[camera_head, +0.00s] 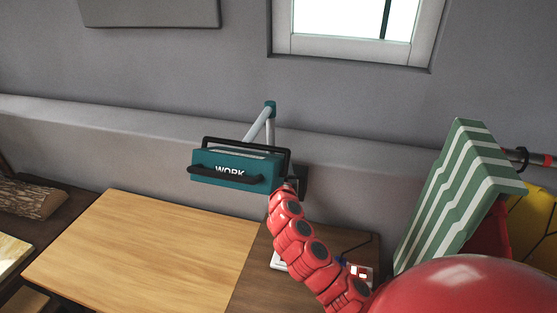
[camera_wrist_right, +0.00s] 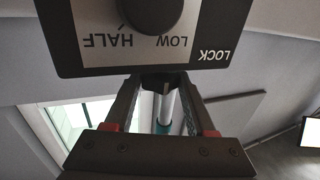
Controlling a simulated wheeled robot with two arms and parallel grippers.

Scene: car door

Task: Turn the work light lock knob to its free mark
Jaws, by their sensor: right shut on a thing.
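The teal work light (camera_head: 236,168), marked WORK, hangs on a jointed arm from the wall. My right arm reaches up to its right end, where my right gripper (camera_head: 290,184) is small and mostly hidden. In the right wrist view, the light's control panel (camera_wrist_right: 90,55) appears upside down, with a round dark knob (camera_wrist_right: 152,12) near the words HALF and LOW, and LOCK at its corner. My right gripper (camera_wrist_right: 163,83) is shut on a small dark part at the panel's edge, apparently the lock knob (camera_wrist_right: 160,79). Its pointer and any free mark are hidden. My left gripper is out of view.
A wooden worktop (camera_head: 150,245) lies below the light, clear of objects. A green-and-white striped panel (camera_head: 450,195) leans at the right. A small box with red and white parts (camera_head: 360,272) sits near my arm. A window (camera_head: 355,25) is above.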

